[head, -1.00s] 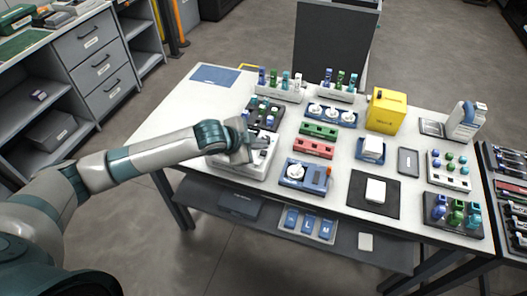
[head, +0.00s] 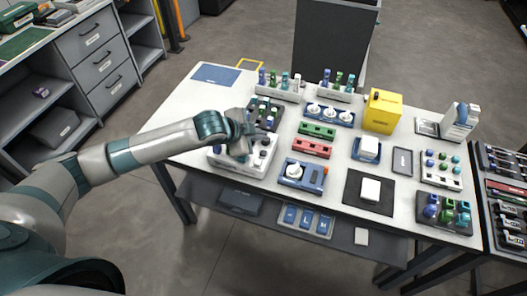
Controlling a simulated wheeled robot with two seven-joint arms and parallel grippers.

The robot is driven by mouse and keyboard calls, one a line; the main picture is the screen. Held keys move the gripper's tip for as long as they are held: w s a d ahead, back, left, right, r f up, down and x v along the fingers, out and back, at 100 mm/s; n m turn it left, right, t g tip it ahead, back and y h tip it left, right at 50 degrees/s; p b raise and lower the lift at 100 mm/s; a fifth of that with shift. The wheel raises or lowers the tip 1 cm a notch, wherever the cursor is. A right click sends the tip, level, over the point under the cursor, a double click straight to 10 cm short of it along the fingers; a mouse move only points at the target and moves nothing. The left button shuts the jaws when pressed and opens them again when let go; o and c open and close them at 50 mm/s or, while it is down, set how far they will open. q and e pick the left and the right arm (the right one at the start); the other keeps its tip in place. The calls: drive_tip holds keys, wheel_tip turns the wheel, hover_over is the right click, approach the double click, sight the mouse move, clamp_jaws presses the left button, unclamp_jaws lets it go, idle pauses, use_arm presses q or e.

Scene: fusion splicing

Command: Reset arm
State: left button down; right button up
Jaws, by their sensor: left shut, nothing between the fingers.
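My left arm comes in from the left. Its gripper (head: 243,150) is shut and empty, just above the white and grey device (head: 250,166) near the front left of the white table (head: 190,110). From this angle I cannot tell whether the gripper touches the device. Part of the device is hidden behind the gripper. My right gripper is not in view.
Behind the gripper stands a dark rack (head: 266,113). To the right are a blue station (head: 302,175), a red block (head: 312,148), a green block (head: 317,130), a black mat (head: 369,192) and a yellow box (head: 382,111). The table's left end is mostly clear.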

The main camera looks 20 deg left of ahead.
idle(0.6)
use_arm(q)
drive_tip(key=s+d+f+n+g, duration=0.1)
drive_tip(key=s+d+f+n, duration=0.2)
drive_tip(key=s, duration=0.5)
drive_tip(key=s+d+f+n, duration=0.1)
drive_tip(key=s+d+f, duration=0.2)
drive_tip(key=s+d, duration=0.3)
drive_tip(key=s+a+f+n+g+y, duration=0.2)
drive_tip(key=s+a+n, duration=0.3)
drive_tip(key=s, duration=0.7)
drive_tip(key=s+a+f+n+g+y, duration=0.25)
drive_tip(key=s+a, duration=0.45)
drive_tip(key=s, duration=0.6)
wheel_tip(320, 180, down, 33)
drive_tip(key=s+b, duration=0.2)
drive_tip(key=b, duration=0.1)
drive_tip(key=s+a+f+g+b, duration=0.1)
drive_tip(key=s+a+f+b, duration=0.2)
drive_tip(key=s+f, duration=1.4)
wheel_tip(320, 180, down, 2)
drive_tip(key=shift+s+f+g, duration=0.1)
drive_tip(key=shift+s+g, duration=0.15)
drive_tip(key=shift+g, duration=0.1)
